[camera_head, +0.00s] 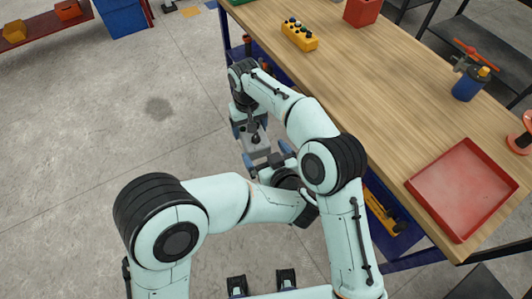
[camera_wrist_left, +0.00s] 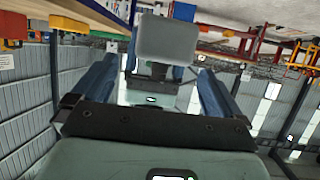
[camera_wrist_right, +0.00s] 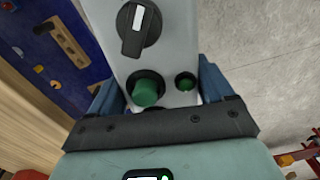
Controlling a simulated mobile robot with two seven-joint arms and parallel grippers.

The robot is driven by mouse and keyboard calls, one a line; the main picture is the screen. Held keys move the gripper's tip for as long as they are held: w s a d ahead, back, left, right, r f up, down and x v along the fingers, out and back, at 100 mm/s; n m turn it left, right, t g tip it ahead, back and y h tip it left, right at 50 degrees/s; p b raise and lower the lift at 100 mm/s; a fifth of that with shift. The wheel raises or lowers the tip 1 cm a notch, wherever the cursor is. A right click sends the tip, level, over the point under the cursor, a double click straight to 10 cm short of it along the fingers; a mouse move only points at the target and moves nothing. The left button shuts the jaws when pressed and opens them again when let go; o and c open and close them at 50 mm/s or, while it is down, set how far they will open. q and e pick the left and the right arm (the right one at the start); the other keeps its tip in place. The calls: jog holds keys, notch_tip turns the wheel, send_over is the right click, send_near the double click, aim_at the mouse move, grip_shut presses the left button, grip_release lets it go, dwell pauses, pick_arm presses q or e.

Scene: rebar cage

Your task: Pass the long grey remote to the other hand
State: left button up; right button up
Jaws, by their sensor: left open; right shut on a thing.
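The long grey remote (camera_head: 258,150) is held below my right gripper (camera_head: 249,124), beside the workbench. In the right wrist view the remote (camera_wrist_right: 180,42) shows a black knob, a large green button and a small green one, and its near end lies between the blue fingers, which are shut on it. My left gripper (camera_head: 267,161) is open at the remote's free end. In the left wrist view the remote's grey end (camera_wrist_left: 167,40) shows between the spread blue fingers, with my right gripper behind it. I cannot tell whether a left finger touches it.
The wooden workbench (camera_head: 385,90) runs along the right, bearing a red tray (camera_head: 462,188), a yellow block with knobs (camera_head: 299,35), a red box (camera_head: 361,12) and a blue canister (camera_head: 470,83). A red shelf (camera_head: 40,27) stands at far left. The concrete floor (camera_head: 90,130) is open at left.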

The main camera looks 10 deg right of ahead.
aim_at(259, 144)
pick_arm(q)
jog(key=x, duration=0.7)
jog(key=shift+w, duration=0.25)
jog(key=c, duration=1.2)
jog(key=shift+r, duration=0.15)
jog(key=shift+c, duration=0.3)
pick_arm(e)
jog(key=o, duration=1.3)
jog(key=shift+c, duration=0.2)
